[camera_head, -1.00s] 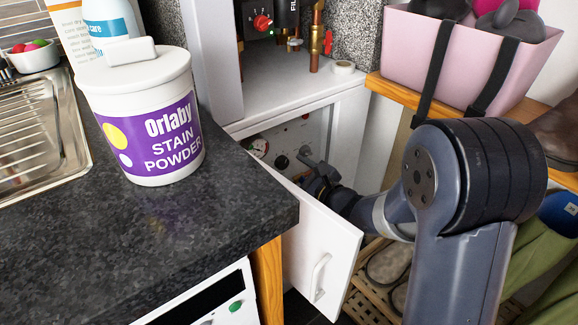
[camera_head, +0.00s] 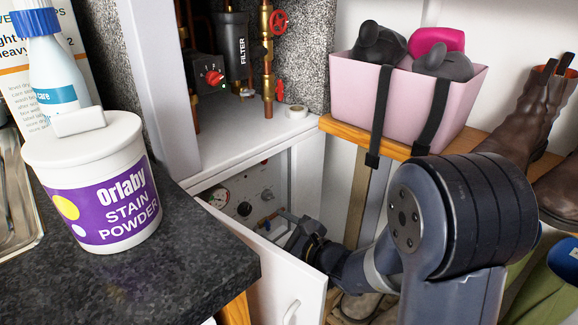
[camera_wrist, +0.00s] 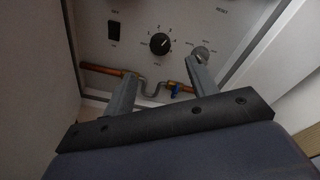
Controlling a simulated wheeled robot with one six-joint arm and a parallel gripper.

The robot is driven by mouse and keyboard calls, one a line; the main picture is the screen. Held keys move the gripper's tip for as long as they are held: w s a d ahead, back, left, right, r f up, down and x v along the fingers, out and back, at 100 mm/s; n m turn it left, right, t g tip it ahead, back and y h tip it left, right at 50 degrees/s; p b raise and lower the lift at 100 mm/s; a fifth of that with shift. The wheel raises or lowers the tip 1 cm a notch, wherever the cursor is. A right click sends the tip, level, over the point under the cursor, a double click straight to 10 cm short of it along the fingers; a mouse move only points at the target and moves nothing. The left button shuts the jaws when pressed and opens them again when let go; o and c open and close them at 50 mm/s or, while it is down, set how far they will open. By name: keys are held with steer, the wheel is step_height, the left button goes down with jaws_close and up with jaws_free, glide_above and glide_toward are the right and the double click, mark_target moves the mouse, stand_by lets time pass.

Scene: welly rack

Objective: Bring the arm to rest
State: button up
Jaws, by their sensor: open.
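My gripper (camera_head: 281,228) reaches into the open lower cupboard, in front of a grey control panel (camera_head: 240,197). In the wrist view the two fingers (camera_wrist: 158,78) stand wide apart with nothing between them. Beyond them the panel (camera_wrist: 135,52) carries a black dial (camera_wrist: 160,43), a black switch (camera_wrist: 114,31) and a grey knob (camera_wrist: 201,54). A copper pipe (camera_wrist: 103,70) with a blue-handled valve (camera_wrist: 175,90) runs below the dial. In the head view my forearm passes close to the white cupboard door (camera_head: 287,280), and the fingertips are small and partly hidden.
The open door stands left of my arm. A dark worktop (camera_head: 190,240) with a stain powder tub (camera_head: 95,185) is at left. A pink bin (camera_head: 400,110) sits on a wooden shelf (camera_head: 345,131) above my arm. Brown boots (camera_head: 525,115) stand at right.

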mark_target(247, 211)
steer(key=b+x, duration=0.1)
steer(key=x, duration=0.9)
steer(key=shift+a+f+b, duration=0.1)
steer(key=shift+f+b, duration=0.1)
steer(key=shift+b, duration=0.1)
steer(key=shift+s+r+p, duration=0.1)
steer(key=shift+r+p, duration=0.1)
steer(key=shift+p, duration=0.3)
steer(key=shift+f+b, duration=0.2)
steer(key=shift+b, duration=0.3)
